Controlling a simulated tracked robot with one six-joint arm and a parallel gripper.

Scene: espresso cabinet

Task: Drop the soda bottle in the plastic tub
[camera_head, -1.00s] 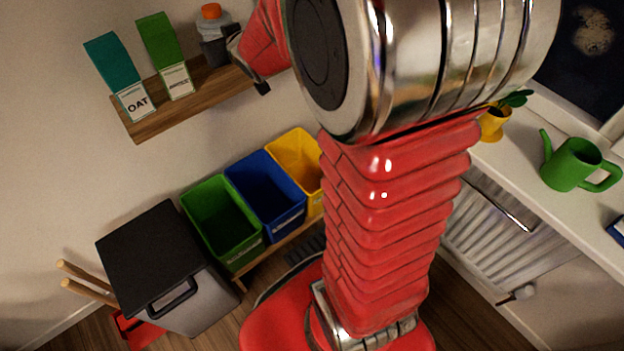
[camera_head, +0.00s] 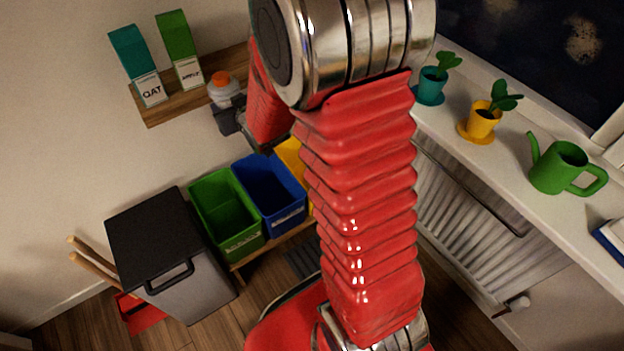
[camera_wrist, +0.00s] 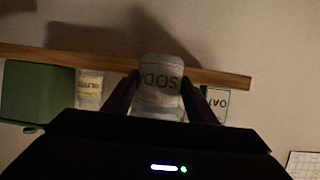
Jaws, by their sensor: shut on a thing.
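The soda bottle (camera_head: 226,92) is pale with an orange cap and looks upright in front of the wooden shelf. My gripper (camera_head: 229,118) is shut on it. In the wrist view the bottle (camera_wrist: 161,88) sits between my two dark fingers, its "SOD" label upside down in the picture. Below in the head view stand a green bin (camera_head: 243,247), a blue bin (camera_head: 286,218) and a yellow bin (camera_head: 289,152), partly hidden by my arm. Their labels are too small to read, so I cannot tell which is the plastic tub.
The wooden shelf (camera_head: 180,106) holds a teal oat carton (camera_head: 132,55) and a green carton (camera_head: 178,40). A grey lidded bin (camera_head: 192,290) stands left of the open bins. Plants and a green watering can (camera_head: 560,170) are on the sill at right.

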